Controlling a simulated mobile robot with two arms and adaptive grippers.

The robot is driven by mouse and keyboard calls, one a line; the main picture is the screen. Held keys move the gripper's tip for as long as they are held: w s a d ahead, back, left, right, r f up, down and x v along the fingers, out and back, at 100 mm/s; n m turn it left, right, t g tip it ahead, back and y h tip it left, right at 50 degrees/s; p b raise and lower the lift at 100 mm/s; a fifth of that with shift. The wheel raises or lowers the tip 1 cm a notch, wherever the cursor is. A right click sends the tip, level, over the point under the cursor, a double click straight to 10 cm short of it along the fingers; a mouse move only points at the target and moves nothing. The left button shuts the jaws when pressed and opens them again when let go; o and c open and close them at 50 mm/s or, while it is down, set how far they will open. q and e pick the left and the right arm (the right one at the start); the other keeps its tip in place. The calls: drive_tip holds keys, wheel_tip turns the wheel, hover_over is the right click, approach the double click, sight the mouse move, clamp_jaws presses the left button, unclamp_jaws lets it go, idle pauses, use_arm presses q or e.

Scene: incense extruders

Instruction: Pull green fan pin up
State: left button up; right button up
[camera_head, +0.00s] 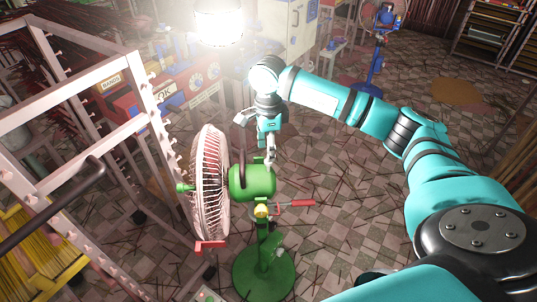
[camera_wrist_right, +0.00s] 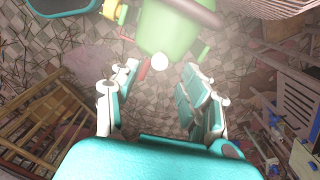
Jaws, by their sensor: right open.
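The green fan (camera_head: 252,182) stands on the floor on a round green base, its white cage facing left. In the right wrist view, its green motor housing (camera_wrist_right: 168,30) fills the top middle. A small round white knob, apparently the fan pin (camera_wrist_right: 160,62), shows at the near edge of the housing. My right gripper (camera_head: 270,150) is above and just behind the housing, pointing down. In the wrist view, its fingers (camera_wrist_right: 160,85) are spread, with the knob between and beyond their tips. Nothing is held. My left gripper is not in view.
A red-handled part (camera_head: 296,203) sticks out right from the fan's stem. A pale metal rack (camera_head: 95,150) with pegs stands close on the left. A blue fan (camera_head: 375,65) stands at the back.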

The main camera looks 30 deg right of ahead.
wheel_tip(320, 180, up, 8)
drive_tip(key=shift+r, duration=0.15)
idle(0.6)
